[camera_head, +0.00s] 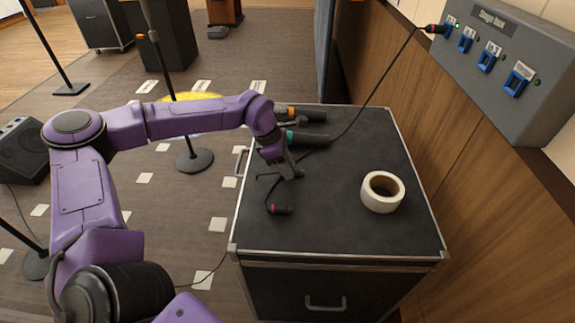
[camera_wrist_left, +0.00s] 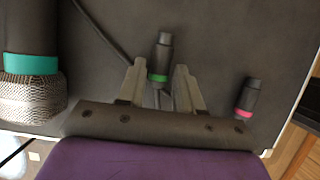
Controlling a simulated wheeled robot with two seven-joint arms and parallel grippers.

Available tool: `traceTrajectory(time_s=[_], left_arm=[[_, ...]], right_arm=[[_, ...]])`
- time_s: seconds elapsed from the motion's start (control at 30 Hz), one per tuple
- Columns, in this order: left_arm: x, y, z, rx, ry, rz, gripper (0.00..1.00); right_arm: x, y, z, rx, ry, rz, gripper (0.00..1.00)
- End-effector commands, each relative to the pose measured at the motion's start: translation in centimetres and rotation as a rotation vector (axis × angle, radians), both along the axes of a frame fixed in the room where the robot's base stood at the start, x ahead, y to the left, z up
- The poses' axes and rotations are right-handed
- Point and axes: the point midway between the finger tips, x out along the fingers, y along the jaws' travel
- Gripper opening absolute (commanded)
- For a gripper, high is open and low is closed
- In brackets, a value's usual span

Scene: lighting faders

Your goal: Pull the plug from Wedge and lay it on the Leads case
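A grey wall box (camera_head: 500,80) has several blue sockets; the labels are too small to read, so I cannot tell which is Wedge. A dark plug with a red ring (camera_head: 435,29) is at its leftmost socket, its cable running down to the black case (camera_head: 340,225). A plug with a green ring (camera_wrist_left: 160,60) lies on the case top, between the spread fingers of my left gripper (camera_wrist_left: 158,85). Gaps show beside it. In the head view this gripper (camera_head: 288,170) is low over the case. A pink-ringed plug (camera_head: 281,209) lies nearby. My right gripper is out of view.
A white tape roll (camera_head: 380,205) sits on the case's right side. Two microphones, one orange-ringed (camera_head: 300,113) and one teal-ringed (camera_head: 307,139), lie at its far left. Stands and a speaker are on the floor left.

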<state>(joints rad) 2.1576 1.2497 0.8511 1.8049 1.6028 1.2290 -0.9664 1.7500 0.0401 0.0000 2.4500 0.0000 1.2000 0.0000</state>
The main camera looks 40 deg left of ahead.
Motion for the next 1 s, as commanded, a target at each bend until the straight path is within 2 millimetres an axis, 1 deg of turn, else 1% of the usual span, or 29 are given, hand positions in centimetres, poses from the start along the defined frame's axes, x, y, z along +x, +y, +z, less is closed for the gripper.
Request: traceTrajectory(time_s=[0.03,0.07,0.3,0.37,0.47,0.7,0.8,0.9,1.0], left_arm=[[0.0,0.0,0.0,0.0,0.0,0.0,0.54],[0.0,0.0,0.0,0.0,0.0,0.0,0.57],[0.0,0.0,0.0,0.0,0.0,0.0,0.57],[0.0,0.1,0.3,-0.001,0.0,0.001,0.57],[-0.3,0.5,1.7,-0.002,-0.003,0.001,0.57],[-1.4,2.5,7.0,-0.002,-0.005,0.002,0.57],[-1.7,3.1,8.6,0.0,-0.003,0.001,0.57],[-2.0,3.4,9.4,0.0,-0.001,0.0,0.57],[-2.1,3.5,9.7,-0.001,-0.001,0.0,0.57]], right_arm=[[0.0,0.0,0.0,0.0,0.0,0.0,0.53],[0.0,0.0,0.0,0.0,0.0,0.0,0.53],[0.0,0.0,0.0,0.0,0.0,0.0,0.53],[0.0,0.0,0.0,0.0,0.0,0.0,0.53],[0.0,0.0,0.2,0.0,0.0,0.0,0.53],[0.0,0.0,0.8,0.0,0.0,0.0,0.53],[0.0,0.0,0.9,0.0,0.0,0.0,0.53],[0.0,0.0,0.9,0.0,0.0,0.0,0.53],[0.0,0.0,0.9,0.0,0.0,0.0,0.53]])
